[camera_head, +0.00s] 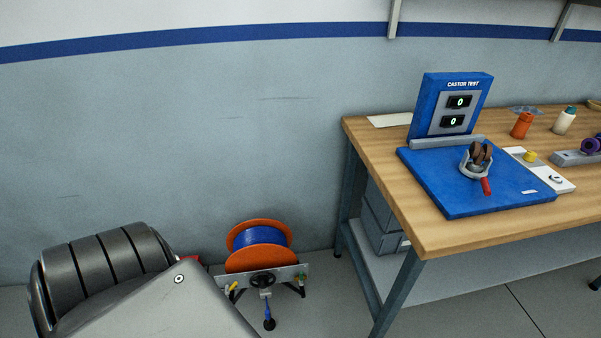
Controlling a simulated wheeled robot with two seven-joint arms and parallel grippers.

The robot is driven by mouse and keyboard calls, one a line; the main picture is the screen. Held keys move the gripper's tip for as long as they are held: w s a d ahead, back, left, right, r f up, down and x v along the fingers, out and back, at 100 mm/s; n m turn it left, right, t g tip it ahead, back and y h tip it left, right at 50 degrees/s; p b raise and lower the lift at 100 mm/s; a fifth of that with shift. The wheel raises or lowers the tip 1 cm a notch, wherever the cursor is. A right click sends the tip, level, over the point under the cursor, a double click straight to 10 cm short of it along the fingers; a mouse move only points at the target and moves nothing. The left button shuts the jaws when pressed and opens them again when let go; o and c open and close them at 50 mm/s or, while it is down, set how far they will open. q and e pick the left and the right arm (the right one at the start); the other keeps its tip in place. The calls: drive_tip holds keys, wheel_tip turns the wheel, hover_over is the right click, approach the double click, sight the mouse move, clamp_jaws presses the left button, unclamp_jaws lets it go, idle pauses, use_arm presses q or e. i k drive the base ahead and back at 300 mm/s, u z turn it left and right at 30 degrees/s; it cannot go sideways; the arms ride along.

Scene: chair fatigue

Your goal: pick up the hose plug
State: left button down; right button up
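A hose reel (259,260) with orange flanges and blue hose wound on it stands low by the wall, left of the workbench. A thin line hangs from the front of its bracket and ends in a small dark plug-like piece (269,323) near the floor. It looks like the hose plug, but it is too small to be certain. Neither of my grippers is in view.
A wooden workbench (390,152) stands on the right. It bears a blue castor test stand (440,185), an orange bottle (522,125) and a white bottle (564,120). Grey floor (335,300) lies open between reel and bench leg. The bottom left floor is hidden.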

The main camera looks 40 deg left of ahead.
sight(269, 324)
drive_tip(key=z, duration=1.15)
drive_tip(key=k, duration=0.25)
drive_tip(key=u, duration=1.3)
drive_tip(key=k, duration=0.6)
drive_tip(key=u, duration=0.55)
drive_tip(key=i, duration=0.25)
drive_tip(key=z, duration=0.4)
